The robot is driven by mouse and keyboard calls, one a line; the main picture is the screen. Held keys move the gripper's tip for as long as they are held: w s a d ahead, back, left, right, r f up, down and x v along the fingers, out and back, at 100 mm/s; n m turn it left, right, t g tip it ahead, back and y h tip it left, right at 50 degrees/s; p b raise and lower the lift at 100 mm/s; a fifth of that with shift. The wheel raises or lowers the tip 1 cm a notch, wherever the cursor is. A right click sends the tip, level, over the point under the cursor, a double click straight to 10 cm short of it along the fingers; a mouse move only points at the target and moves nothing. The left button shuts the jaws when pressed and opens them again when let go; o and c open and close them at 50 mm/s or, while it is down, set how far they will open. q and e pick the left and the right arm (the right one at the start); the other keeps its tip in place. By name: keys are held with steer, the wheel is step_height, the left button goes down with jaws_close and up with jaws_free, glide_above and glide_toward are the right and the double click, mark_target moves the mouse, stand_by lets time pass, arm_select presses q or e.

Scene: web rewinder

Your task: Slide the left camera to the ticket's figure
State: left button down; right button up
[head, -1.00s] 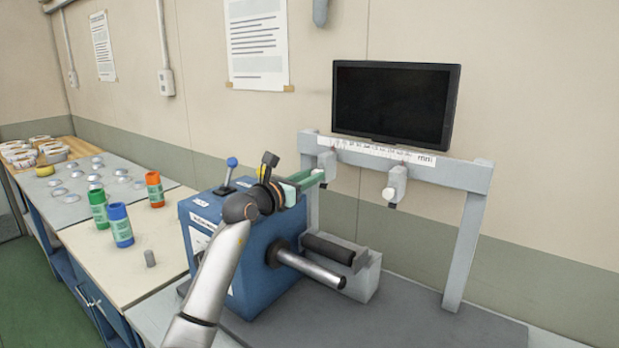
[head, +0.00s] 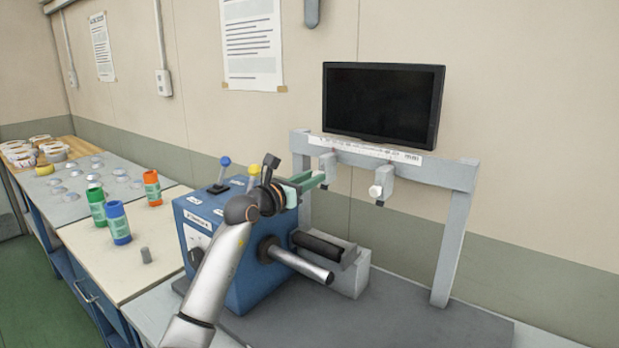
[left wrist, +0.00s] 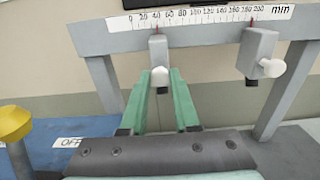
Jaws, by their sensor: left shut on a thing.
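The left camera (head: 328,166) is a grey block with a pale knob, hanging from the grey rail at its left part. It also shows in the left wrist view (left wrist: 158,46), where its red pointer is near 40 on the scale strip (left wrist: 200,17). My left gripper (head: 318,180) has green fingers, shut on the left camera's pale knob (left wrist: 160,75). The right camera (head: 384,182) hangs further right on the rail, its pointer between 180 and 200. A white paper (head: 196,238) is on the blue machine; its text is unreadable. My right gripper is out of view.
A dark monitor (head: 382,103) stands above the rail. Blue, green and orange bottles stand on the left bench (head: 105,265). The rail between the two cameras is clear.

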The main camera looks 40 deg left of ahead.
arm_select(q)
steer(key=shift+d, duration=0.1)
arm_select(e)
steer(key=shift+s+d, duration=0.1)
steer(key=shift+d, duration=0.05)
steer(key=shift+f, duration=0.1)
arm_select(q)
steer(key=c, duration=0.7)
jaws_free()
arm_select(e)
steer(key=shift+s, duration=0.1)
arm_select(q)
steer(key=shift+s, duration=0.1)
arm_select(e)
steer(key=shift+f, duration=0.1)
arm_select(q)
steer(key=shift+s+d+b, duration=0.2)
steer(key=shift+s+b, duration=0.15)
steer(key=shift+s, duration=1.7)
steer(key=shift+s+d+b, duration=0.2)
steer(key=shift+s+b, duration=0.15)
steer(key=shift+s, duration=1.65)
steer(key=shift+s+d+b, duration=0.2)
steer(key=shift+s+b, duration=0.15)
steer(key=shift+s, duration=1.7)
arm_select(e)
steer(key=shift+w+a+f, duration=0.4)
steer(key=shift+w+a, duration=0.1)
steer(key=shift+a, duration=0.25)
